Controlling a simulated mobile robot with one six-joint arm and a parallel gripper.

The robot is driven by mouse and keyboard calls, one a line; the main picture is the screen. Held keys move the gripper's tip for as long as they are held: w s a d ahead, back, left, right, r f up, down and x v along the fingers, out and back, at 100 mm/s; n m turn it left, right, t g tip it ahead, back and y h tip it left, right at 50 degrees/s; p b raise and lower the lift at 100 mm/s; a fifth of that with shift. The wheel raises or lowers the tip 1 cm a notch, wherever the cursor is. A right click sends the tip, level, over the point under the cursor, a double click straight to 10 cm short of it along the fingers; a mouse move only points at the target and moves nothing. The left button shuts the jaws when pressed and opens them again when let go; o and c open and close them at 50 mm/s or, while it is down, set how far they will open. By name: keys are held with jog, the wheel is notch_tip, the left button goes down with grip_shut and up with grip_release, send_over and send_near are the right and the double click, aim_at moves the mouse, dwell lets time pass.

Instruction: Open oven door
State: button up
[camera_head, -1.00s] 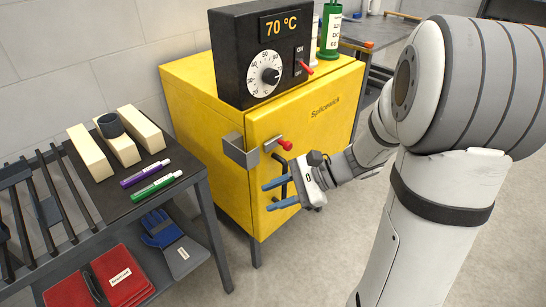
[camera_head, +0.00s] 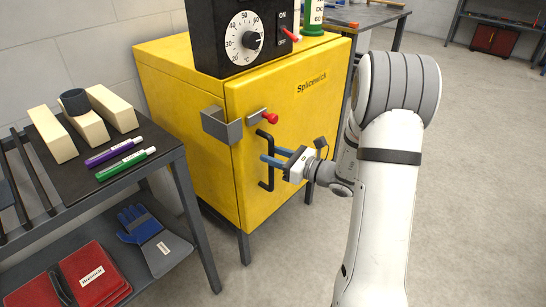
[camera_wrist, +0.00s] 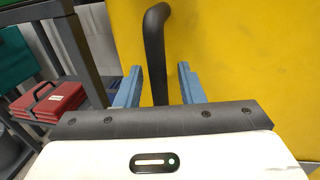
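The yellow oven (camera_head: 180,110) stands on legs, its front door (camera_head: 300,120) shut. A black vertical bar handle (camera_head: 265,165) is on the door's left side. Above it are a metal latch bracket (camera_head: 222,126) and a small latch with a red knob (camera_head: 269,118). My gripper (camera_head: 268,158) is at the handle, its blue fingers apart. In the wrist view the handle (camera_wrist: 156,50) runs between the two open fingers (camera_wrist: 160,88), with a gap on each side. I cannot tell how deep the handle sits between them.
A black control box with a dial (camera_head: 240,40) stands on the oven. At left, a dark table (camera_head: 85,165) holds pale blocks, a dark ring and two markers. The floor at right is clear.

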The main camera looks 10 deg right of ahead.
jog(key=shift+w+a, duration=0.35)
jog(key=shift+c, duration=0.3)
grip_shut()
